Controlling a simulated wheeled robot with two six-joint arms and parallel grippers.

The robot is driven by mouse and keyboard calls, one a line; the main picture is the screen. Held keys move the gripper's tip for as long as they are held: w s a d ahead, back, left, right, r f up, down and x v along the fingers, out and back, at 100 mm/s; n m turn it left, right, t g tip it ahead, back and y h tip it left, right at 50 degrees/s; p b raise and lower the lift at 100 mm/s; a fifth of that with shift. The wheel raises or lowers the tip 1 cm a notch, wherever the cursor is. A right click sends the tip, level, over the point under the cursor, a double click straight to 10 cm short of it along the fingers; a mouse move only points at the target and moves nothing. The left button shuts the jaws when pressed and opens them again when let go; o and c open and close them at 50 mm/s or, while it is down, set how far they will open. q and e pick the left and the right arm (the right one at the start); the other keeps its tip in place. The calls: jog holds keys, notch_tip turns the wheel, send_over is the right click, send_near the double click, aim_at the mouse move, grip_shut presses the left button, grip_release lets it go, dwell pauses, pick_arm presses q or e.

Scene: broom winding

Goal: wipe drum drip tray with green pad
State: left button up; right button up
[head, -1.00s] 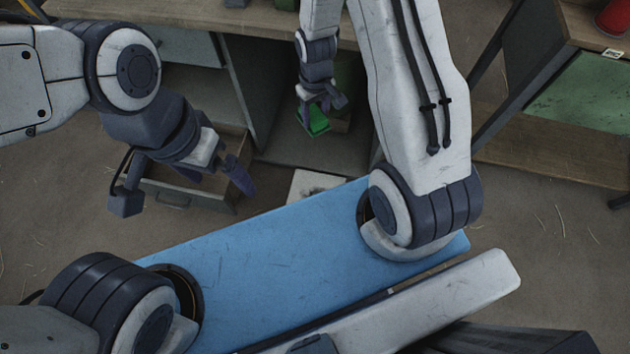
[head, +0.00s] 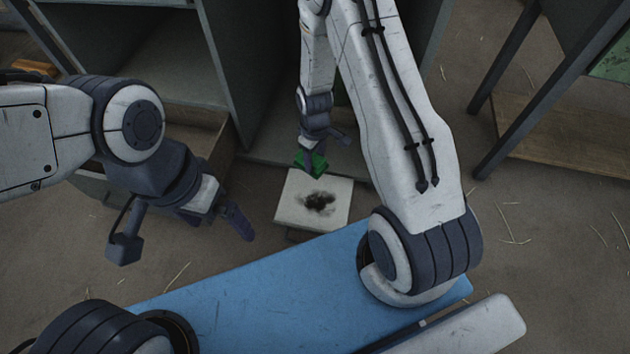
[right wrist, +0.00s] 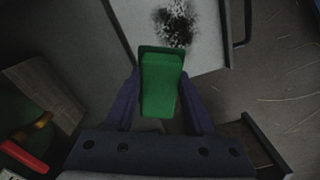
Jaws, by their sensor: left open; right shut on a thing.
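The drip tray (head: 335,212) is a pale square surface with a dark smudge (head: 319,202) near its middle, low in front of the cabinet in the head view. In the right wrist view the tray (right wrist: 205,50) and the smudge (right wrist: 174,24) lie beyond the fingers. My right gripper (head: 312,152) is shut on the green pad (head: 309,163), which also shows between the fingers in the right wrist view (right wrist: 160,85). The pad is at the tray's far edge; I cannot tell whether it touches. My left gripper (head: 215,215) is open and empty, left of the tray.
A grey cabinet (head: 275,110) stands behind the tray, with an open drawer (head: 205,140) at left. My blue base top is in front. A table with dark legs (head: 545,110) is at right. In the right wrist view, a red object (right wrist: 24,156) lies at lower left.

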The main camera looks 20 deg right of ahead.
jog(key=b, duration=0.2)
send_near(315, 188)
notch_tip(315, 188, down, 4)
jog(key=b, duration=0.6)
jog(key=shift+a+r+b, duration=0.1)
jog(key=shift+r+b, duration=0.05)
jog(key=shift+b, duration=0.2)
pick_arm(q)
notch_tip(315, 188, down, 10)
jog(key=shift+f, duration=0.15)
jog(key=shift+f+b, duration=0.45)
pick_arm(e)
jog(key=shift+f, duration=0.95)
